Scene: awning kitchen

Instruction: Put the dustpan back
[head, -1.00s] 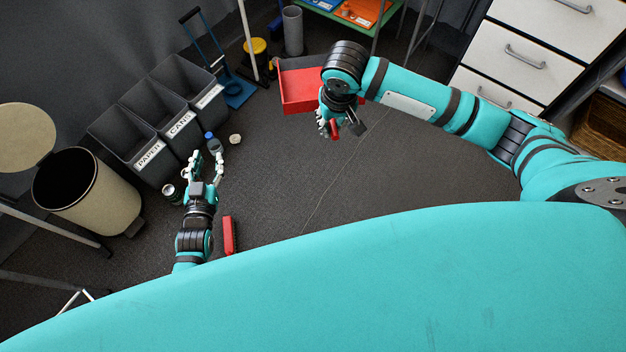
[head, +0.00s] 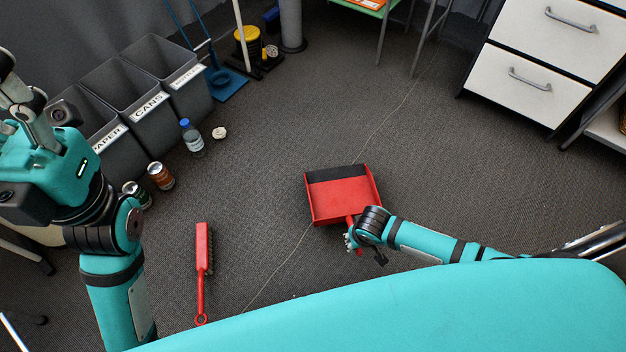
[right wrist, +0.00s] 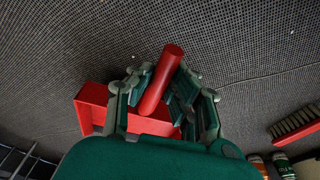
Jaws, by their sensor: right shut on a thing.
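The red dustpan (head: 342,205) with a dark inner strip is near the middle of the head view, its tray facing up. My right gripper (head: 353,238) is shut on its red handle, just below the tray in the picture. The right wrist view shows the handle (right wrist: 160,80) between the fingers (right wrist: 155,98) and part of the red tray (right wrist: 92,103) behind them. Whether the tray touches the floor is unclear. My left gripper (head: 22,100) is raised close to the camera at the left edge, partly cut off. Its jaw opening is unclear.
A red hand brush (head: 202,258) lies on the floor. Labelled grey bins (head: 140,100), two cans (head: 160,176), a bottle (head: 192,140) and a crumpled scrap (head: 219,133) are at left. A blue long-handled dustpan (head: 225,84) stands behind. White drawers (head: 525,85) are at right. The middle floor is clear.

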